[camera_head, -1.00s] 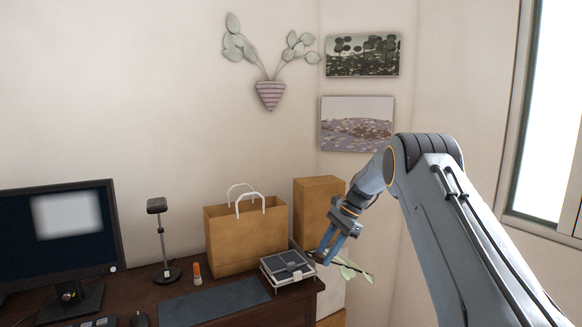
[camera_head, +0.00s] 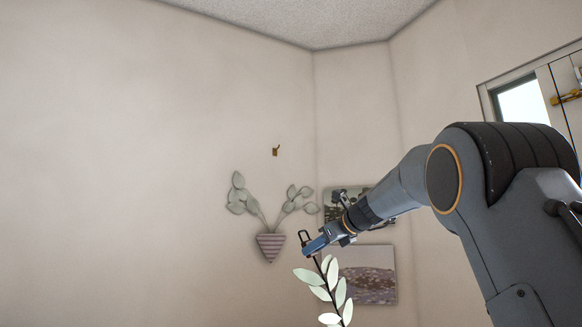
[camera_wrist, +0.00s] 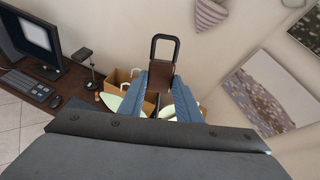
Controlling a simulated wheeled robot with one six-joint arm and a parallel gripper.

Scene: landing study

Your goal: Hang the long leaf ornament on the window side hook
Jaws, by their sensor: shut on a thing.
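The long leaf ornament (camera_head: 342,290) has a dark stem with pale green leaves and a dark loop at its top. My gripper (camera_head: 312,246) is shut on its upper end, below the loop, and the leaves hang beneath, cut off by the lower picture edge. In the wrist view, the loop and brown top piece of the ornament (camera_wrist: 161,76) stand between the fingers of my gripper (camera_wrist: 160,92), with leaves partly hidden below. A small brass-coloured hook (camera_head: 276,151) is on the left wall, above and left of my gripper and apart from the ornament.
A striped wall planter with leaves (camera_head: 271,247) hangs below the hook. Two pictures hang by the corner; my arm partly covers the upper one (camera_head: 336,203). The window (camera_head: 522,103) is at right. The wall around the hook is bare. The desk monitor (camera_wrist: 27,38) shows in the wrist view.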

